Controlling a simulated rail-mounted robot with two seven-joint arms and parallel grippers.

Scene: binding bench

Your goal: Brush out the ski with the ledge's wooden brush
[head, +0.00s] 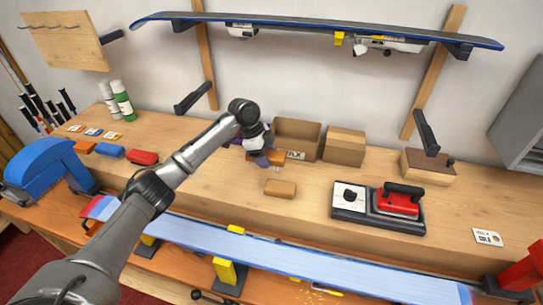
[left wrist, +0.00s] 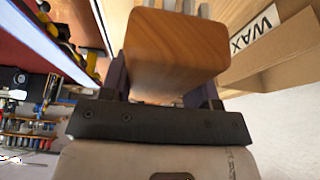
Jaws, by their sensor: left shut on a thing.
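The ski (head: 290,258) lies base up, pale blue, along the bench's front edge, held on yellow-jawed supports. A strip of it also shows in the left wrist view (left wrist: 50,42). My left gripper (head: 262,156) is over the ledge at the back of the bench, by the cardboard boxes and away from the ski. It is shut on the wooden brush (left wrist: 175,50), a brown block with grey bristles at its far side. In the head view, the brush (head: 272,158) is partly hidden by the gripper. My right gripper is in neither view.
An open cardboard box (head: 297,139) and a closed one (head: 344,146) stand behind the gripper. A tan block (head: 280,188) lies in front. A red iron (head: 398,200) on its base is to the right. Another ski (head: 320,26) hangs on the wall above.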

